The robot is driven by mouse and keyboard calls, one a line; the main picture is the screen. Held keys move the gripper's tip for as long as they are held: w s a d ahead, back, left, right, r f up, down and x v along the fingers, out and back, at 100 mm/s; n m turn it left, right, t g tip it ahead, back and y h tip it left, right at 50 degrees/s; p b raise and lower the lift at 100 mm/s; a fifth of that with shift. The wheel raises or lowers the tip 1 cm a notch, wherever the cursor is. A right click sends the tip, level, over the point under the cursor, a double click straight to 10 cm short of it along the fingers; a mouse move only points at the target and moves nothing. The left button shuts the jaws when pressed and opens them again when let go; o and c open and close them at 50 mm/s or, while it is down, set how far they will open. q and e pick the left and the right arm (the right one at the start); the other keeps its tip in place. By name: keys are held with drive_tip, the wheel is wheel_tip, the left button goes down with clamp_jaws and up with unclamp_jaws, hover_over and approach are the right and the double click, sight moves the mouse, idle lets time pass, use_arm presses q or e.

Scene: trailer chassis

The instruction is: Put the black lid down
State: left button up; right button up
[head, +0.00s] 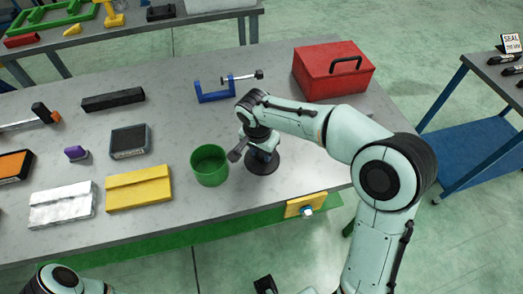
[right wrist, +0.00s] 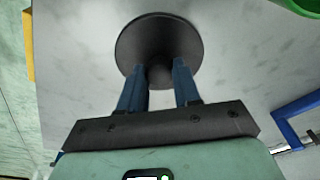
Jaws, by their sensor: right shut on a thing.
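The black lid (head: 264,169) is a round dark disc, right of the green canister (head: 209,172). It also shows in the right wrist view (right wrist: 142,35), lying flat over the grey surface. My right gripper (head: 262,153) is above the lid. In the right wrist view its two blue fingers (right wrist: 160,72) are shut on the lid's central knob, which they partly hide. The lid is at or just above the tabletop; I cannot tell whether it touches. The green canister stands open. Part of my left arm shows at the bottom left, but I cannot make out its gripper.
The grey workbench (head: 150,230) has a blue clamp (head: 215,95) behind the lid and a red toolbox (head: 333,75) at the back right. A yellow block (head: 138,188) lies left of the canister. Bare bench lies right of the lid.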

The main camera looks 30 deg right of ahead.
sight(259, 164)
drive_tip(key=o, duration=1.1)
drive_tip(key=shift+c, duration=0.2)
drive_tip(key=shift+r, duration=0.4)
wheel_tip(259, 164, up, 11)
drive_tip(key=s+a+p, duration=0.1)
drive_tip(key=p, duration=0.1)
drive_tip(key=shift+a+r, duration=0.15)
drive_tip(key=shift+a, duration=0.1)
